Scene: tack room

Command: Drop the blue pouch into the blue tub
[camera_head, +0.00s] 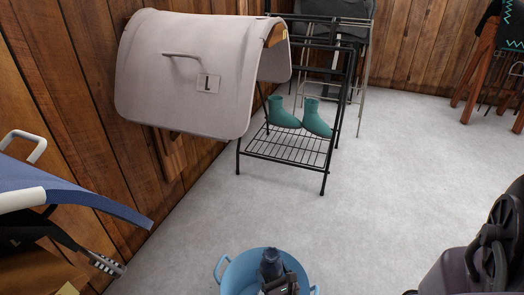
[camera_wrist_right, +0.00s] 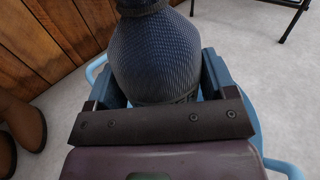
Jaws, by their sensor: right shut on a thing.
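The blue pouch (camera_head: 271,262) is dark blue, mesh-textured and narrow at the top. It stands upright in my right gripper (camera_head: 279,284), over the blue tub (camera_head: 233,277) at the bottom edge of the head view. In the right wrist view the pouch (camera_wrist_right: 158,52) sits between the two fingers of the gripper (camera_wrist_right: 162,92), which are shut on it. The light blue tub (camera_wrist_right: 97,68) shows behind and below them, with a handle on each side. The bottom of the pouch is hidden by the gripper. My left gripper is not in view.
A black wire rack (camera_head: 290,147) with green boots (camera_head: 317,118) stands beyond the tub. A pale saddle cover (camera_head: 190,75) hangs at the wooden wall. A blue pad (camera_head: 75,190) is at the left. Brown boots (camera_wrist_right: 22,128) are beside the tub.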

